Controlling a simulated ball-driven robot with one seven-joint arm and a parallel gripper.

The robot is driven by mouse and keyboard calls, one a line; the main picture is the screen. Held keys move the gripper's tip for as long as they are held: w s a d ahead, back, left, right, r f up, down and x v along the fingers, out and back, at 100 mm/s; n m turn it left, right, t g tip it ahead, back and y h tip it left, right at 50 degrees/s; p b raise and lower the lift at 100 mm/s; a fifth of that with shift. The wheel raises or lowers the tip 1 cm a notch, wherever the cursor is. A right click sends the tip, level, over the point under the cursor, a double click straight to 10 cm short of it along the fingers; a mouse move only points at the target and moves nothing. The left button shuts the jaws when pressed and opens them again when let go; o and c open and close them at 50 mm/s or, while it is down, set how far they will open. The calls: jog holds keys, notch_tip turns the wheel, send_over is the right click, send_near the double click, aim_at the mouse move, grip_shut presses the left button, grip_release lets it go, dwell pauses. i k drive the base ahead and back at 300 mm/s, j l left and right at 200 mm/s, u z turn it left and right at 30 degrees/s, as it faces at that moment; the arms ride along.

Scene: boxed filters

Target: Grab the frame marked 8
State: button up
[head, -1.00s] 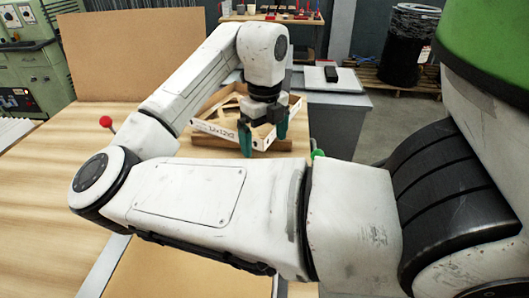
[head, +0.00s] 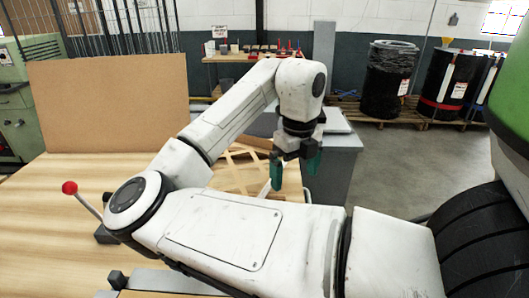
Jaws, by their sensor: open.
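My gripper (head: 296,172) hangs at the end of my arm with its two green fingers apart and nothing visible between them. It points down beside the right side of a pale wooden lattice (head: 238,176) on the wooden table (head: 50,228). My arm covers much of the lattice and whatever holds it. No number 8 is readable, so I cannot tell which frame is marked 8. I cannot tell whether the fingers touch anything.
A brown board (head: 110,105) stands at the table's back left. A red-knobbed lever (head: 70,188) is at the left. A grey cabinet (head: 335,165) stands just right of my gripper. Black drums (head: 388,85) stand on pallets behind, with open floor before them.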

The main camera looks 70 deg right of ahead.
aim_at(252, 143)
jog(key=z, duration=1.05)
